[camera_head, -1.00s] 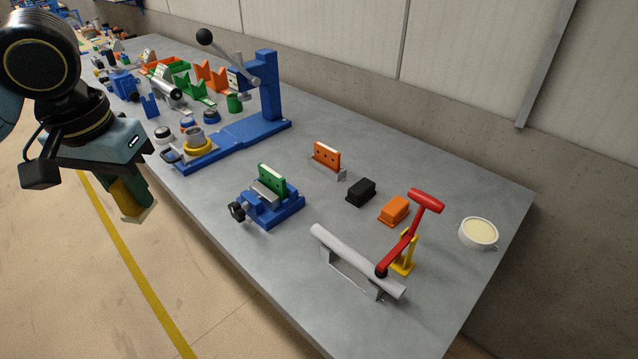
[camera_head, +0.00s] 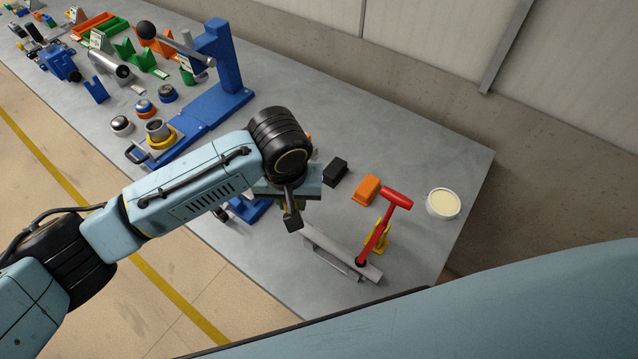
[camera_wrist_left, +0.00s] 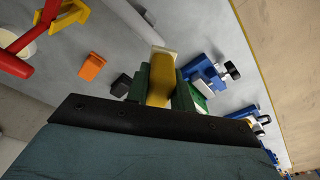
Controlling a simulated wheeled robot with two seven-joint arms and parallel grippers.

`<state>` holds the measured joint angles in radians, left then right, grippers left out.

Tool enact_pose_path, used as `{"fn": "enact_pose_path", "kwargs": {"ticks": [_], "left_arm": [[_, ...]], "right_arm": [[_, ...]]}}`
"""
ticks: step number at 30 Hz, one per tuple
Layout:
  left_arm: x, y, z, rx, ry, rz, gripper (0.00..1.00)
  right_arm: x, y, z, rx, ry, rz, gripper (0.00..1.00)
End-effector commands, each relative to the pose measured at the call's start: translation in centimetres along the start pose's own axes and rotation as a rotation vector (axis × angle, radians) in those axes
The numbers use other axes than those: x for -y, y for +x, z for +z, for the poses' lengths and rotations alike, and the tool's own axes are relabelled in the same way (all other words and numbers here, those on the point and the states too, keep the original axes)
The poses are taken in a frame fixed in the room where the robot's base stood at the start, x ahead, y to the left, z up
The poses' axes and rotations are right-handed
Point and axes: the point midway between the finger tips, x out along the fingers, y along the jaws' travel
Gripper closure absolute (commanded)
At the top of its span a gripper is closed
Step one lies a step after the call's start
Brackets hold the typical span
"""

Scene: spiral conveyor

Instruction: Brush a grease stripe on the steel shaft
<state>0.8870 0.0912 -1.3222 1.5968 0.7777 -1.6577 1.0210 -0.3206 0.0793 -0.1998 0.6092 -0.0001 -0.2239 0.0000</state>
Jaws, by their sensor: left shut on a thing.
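The steel shaft (camera_head: 340,246), a light grey bar on a low stand, lies near the front right of the bench. It also shows in the left wrist view (camera_wrist_left: 136,22). My left gripper (camera_wrist_left: 160,88) is shut on a yellow brush (camera_wrist_left: 159,82) with a pale tip (camera_wrist_left: 163,52). In the wrist view the tip points toward the shaft's near end; I cannot tell whether they touch. A white pot of cream-coloured grease (camera_head: 443,203) stands at right. My right gripper is not in view.
An orange block (camera_head: 367,190) and black block (camera_head: 336,171) lie behind. A blue vise (camera_wrist_left: 208,75) and blue press (camera_head: 219,65) stand left. Bare bench surrounds the pot.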

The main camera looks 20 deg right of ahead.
Motion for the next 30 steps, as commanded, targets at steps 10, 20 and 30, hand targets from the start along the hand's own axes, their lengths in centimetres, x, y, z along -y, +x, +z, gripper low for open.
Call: {"fn": "enact_pose_path", "kwargs": {"ticks": [10,20,30], "left_arm": [[-5.5,0.0,1.5,-0.001,0.027,0.002,0.95],[-5.4,2.6,1.8,0.0,0.027,0.002,0.95],[-5.4,5.7,2.2,-0.001,0.028,0.003,0.95]], "right_arm": [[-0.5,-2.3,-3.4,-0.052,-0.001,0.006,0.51],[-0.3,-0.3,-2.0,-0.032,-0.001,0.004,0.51],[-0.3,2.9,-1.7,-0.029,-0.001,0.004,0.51]]}}
